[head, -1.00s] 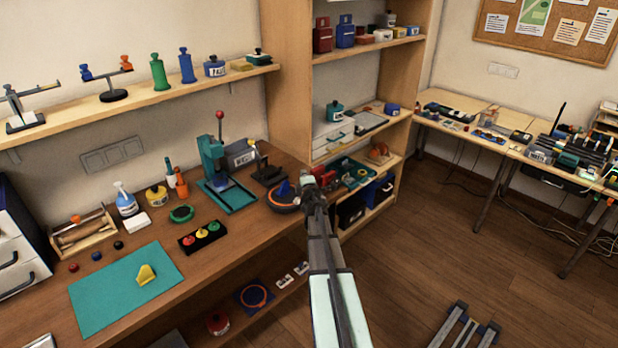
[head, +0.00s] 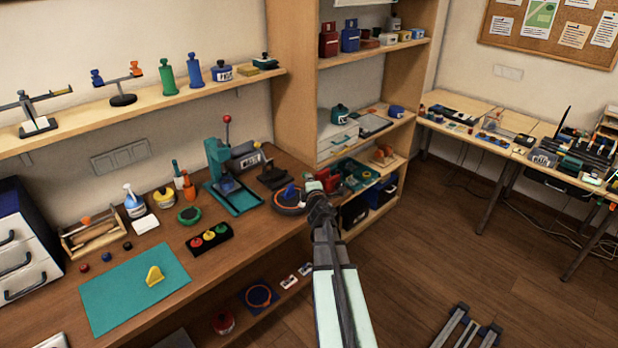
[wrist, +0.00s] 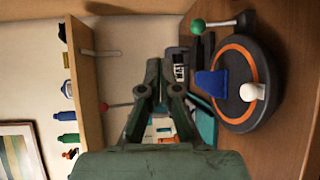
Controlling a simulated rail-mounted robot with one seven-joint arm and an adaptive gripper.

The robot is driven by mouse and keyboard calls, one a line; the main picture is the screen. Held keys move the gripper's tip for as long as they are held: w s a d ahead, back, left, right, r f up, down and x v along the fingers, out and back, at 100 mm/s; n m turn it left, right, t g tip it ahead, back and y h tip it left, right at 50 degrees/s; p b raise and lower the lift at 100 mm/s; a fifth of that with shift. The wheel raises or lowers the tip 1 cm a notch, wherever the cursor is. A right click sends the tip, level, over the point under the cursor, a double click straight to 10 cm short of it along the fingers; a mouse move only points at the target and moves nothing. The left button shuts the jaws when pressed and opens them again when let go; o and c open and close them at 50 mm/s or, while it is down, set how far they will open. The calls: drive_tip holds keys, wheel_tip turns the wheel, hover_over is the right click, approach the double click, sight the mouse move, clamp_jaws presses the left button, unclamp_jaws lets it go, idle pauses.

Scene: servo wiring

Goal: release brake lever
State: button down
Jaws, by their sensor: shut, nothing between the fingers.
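A round dark turntable with an orange ring (wrist: 240,80) fills the right of the wrist view; it carries a blue block (wrist: 211,83) and a white knob (wrist: 252,91). A short lever with a green ball (wrist: 198,26) lies beside it. I cannot tell which of these is the brake lever. In the head view the turntable (head: 287,208) sits at the bench's right end, partly behind my arm. My gripper (wrist: 163,78) is shut and empty, apart from the turntable in the wrist view. In the head view its fingertips are not clear.
A teal press with a red-ball lever (head: 227,119) stands left of the turntable. A black box with red, yellow and green buttons (head: 209,238) and a teal mat (head: 120,295) lie on the bench.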

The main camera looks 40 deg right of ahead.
drive_tip(key=shift+s+a+r, duration=0.7)
drive_tip(key=shift+s+r, duration=0.15)
drive_tip(key=shift+s, duration=0.1)
